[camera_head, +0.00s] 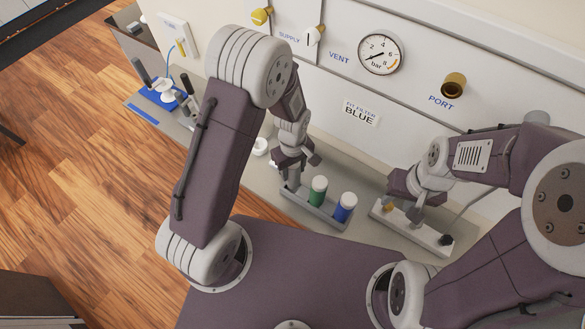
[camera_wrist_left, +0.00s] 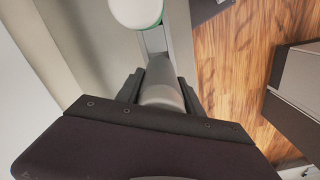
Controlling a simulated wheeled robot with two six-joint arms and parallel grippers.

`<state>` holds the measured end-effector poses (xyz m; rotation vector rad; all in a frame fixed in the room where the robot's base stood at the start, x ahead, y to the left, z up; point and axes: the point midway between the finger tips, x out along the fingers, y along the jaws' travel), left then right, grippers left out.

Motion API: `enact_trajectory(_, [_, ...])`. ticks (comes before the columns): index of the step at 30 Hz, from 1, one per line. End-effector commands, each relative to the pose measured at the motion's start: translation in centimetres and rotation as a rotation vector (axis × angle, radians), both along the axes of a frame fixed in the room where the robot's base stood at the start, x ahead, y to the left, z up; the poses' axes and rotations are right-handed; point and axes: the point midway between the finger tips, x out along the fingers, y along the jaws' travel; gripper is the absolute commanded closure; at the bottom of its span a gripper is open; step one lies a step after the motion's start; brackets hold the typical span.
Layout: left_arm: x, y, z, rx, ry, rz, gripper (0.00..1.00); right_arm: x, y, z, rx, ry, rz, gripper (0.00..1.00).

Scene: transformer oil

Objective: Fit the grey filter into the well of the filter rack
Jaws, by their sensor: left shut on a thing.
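The filter rack (camera_head: 318,217) is a long grey tray on the bench. A green filter with a white cap (camera_head: 317,190) and a blue filter with a white cap (camera_head: 344,207) stand upright in it. My left gripper (camera_head: 294,178) is over the rack's left end. In the left wrist view it is shut on a grey cylinder, the grey filter (camera_wrist_left: 162,92). Whether the grey filter's lower end sits in the rack is hidden. My right gripper (camera_head: 416,208) is at a pale block (camera_head: 428,237) to the right; its fingers are too small to judge.
A wall panel carries a gauge (camera_head: 380,54), a brass port (camera_head: 454,85) and a label (camera_head: 360,112) reading "FIT FILTER BLUE". A small white cup (camera_head: 260,147) stands left of the rack. A blue tray with items (camera_head: 160,98) is at the bench's far left.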

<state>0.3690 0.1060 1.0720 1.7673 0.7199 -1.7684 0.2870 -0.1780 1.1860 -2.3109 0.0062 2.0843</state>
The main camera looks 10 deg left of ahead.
Motion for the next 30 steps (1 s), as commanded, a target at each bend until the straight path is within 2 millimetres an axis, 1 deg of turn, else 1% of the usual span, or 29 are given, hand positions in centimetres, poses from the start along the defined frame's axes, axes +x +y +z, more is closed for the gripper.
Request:
enact_trajectory(17, [0.0,0.0,0.0,0.000,0.000,0.000,1.00,0.0,0.0,0.1,0.000,0.000,0.000,0.60])
enact_trajectory(30, [0.0,0.0,-1.1,0.000,0.000,0.000,1.00,0.0,0.0,-0.8,0.000,0.000,0.000,0.60])
